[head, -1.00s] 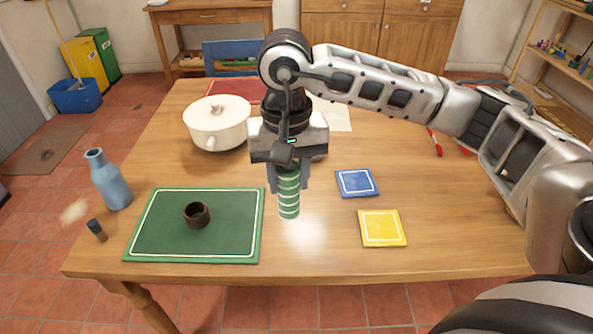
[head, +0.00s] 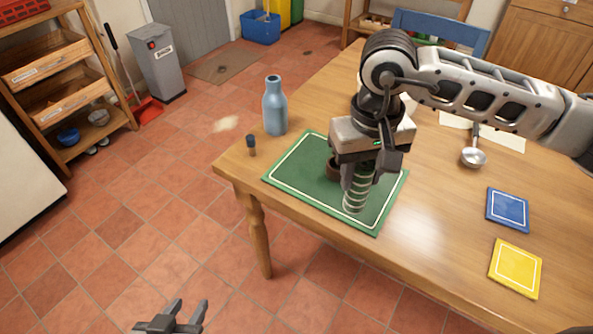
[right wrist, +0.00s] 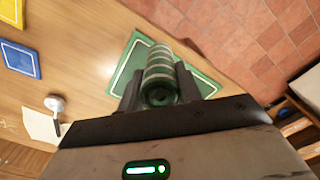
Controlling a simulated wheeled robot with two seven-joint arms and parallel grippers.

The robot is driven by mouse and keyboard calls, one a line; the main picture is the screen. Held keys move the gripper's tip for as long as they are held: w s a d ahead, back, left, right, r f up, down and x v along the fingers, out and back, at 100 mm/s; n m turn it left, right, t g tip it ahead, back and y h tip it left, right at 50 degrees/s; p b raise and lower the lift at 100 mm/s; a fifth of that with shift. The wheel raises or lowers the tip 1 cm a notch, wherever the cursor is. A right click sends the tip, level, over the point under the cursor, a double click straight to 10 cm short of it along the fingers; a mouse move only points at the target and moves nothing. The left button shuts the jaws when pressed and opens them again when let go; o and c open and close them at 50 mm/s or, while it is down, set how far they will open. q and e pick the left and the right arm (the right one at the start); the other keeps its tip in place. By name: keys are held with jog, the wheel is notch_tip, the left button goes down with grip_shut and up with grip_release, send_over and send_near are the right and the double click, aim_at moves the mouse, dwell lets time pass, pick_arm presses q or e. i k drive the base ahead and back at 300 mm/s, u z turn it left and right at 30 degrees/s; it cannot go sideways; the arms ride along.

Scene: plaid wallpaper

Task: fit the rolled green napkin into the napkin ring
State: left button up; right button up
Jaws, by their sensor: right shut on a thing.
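The rolled green napkin with pale stripes (head: 355,196) hangs upright from my right gripper (head: 359,182), which is shut on it over the green placemat (head: 308,155). In the right wrist view the napkin (right wrist: 160,68) sits between both fingers. The dark brown napkin ring (head: 332,170) stands on the placemat, just left of and behind the napkin. It is partly hidden by my right gripper and does not show in the right wrist view. The napkin looks apart from the ring. My left gripper (head: 190,304) is open and empty, low over the floor, away from the table.
A blue bottle (head: 275,106) and a small dark-topped shaker (head: 251,146) stand near the table's left edge. A blue coaster (head: 507,210), a yellow coaster (head: 515,268) and a metal ladle (head: 474,156) lie to the right. The table (head: 430,225) is bare between placemat and coasters.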

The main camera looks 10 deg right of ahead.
aim_at(335, 175)
jog(key=u, duration=1.6)
jog(key=i, duration=1.75)
jog(key=z, duration=3.3)
jog(key=i, duration=0.5)
jog(key=z, duration=0.1)
